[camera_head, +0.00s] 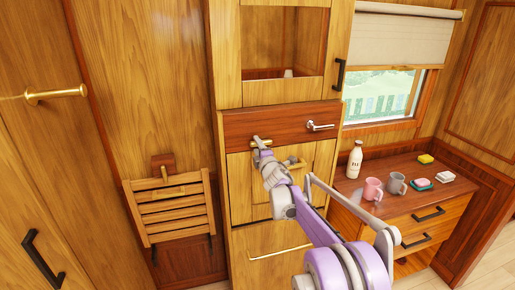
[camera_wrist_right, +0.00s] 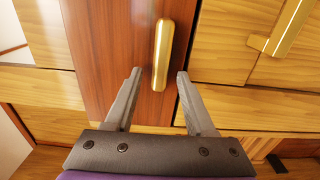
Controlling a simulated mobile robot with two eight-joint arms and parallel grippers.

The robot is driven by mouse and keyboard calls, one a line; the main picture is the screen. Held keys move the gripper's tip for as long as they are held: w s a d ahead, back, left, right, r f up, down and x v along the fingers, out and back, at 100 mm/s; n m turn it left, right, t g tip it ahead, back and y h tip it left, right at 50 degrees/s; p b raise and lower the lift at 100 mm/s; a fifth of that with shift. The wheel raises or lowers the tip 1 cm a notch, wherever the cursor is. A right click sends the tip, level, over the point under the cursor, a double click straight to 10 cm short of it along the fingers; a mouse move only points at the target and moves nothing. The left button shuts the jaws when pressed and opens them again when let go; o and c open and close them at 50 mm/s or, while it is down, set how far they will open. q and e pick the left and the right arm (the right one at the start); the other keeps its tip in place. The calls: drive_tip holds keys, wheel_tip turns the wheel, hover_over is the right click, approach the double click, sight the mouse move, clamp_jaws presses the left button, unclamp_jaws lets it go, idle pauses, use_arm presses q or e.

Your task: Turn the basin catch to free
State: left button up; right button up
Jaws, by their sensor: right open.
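A short brass catch (camera_head: 262,141) is on the dark red-brown panel (camera_head: 290,121) of the cabinet, partly hidden behind my right gripper in the head view. In the right wrist view the brass catch (camera_wrist_right: 162,50) lies along the dark panel, its near end between the fingertips. My right gripper (camera_wrist_right: 159,76) is open, one finger on each side of the catch, with gaps showing; it also shows in the head view (camera_head: 258,145). A silver lever (camera_head: 320,126) is at the panel's right. A brass handle (camera_head: 297,163) is on the door below, also in the wrist view (camera_wrist_right: 281,25). My left gripper is not in view.
A desk (camera_head: 385,205) at the right bears a milk bottle (camera_head: 355,160), a pink mug (camera_head: 373,189), a grey mug (camera_head: 396,184) and small sponge-like items. A slatted folding seat (camera_head: 170,210) is on the left wall. An open recess (camera_head: 285,40) is above the panel.

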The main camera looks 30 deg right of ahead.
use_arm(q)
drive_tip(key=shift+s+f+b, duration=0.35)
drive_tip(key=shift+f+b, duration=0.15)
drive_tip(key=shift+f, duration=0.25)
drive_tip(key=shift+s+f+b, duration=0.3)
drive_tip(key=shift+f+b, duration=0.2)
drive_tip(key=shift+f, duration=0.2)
use_arm(e)
drive_tip(key=v, duration=1)
drive_tip(key=shift+s, duration=0.4)
